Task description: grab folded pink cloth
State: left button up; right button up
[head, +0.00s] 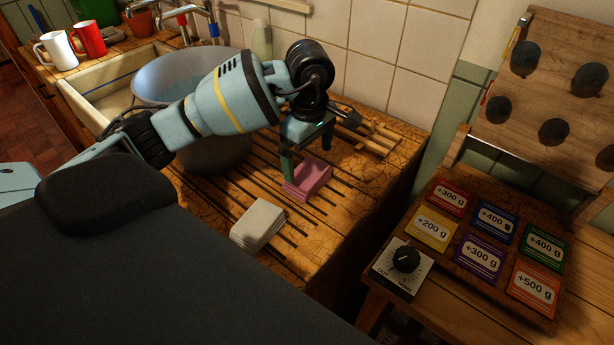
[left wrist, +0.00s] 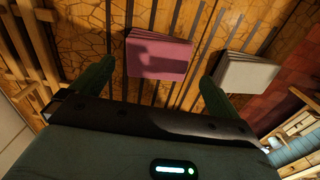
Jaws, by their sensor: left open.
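The folded pink cloth (head: 307,179) lies on the slatted wooden drainboard (head: 330,235). In the left wrist view the pink cloth (left wrist: 158,57) shows between and beyond my fingertips, with a shadow on it. My left gripper (head: 305,155) is open and points down over the cloth, one finger at its left edge and one behind it. In the left wrist view the two green fingers of my left gripper (left wrist: 155,78) are spread apart with nothing between them. I cannot tell whether a finger touches the cloth. My right gripper is not in view.
A folded white cloth (head: 258,223) lies nearby on the drainboard; it also shows in the left wrist view (left wrist: 245,72). A large metal pot (head: 165,85) stands behind my left arm. A wooden rack (head: 370,135) lies near the tiled wall. A panel with labelled weight cards (head: 485,255) stands at right.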

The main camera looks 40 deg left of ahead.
aim_at(307, 173)
pick_arm(q)
jog(key=shift+a+f+p, duration=0.2)
jog(key=shift+f+p, duration=0.15)
jog(key=shift+f, duration=2.65)
jog(key=c, duration=0.7)
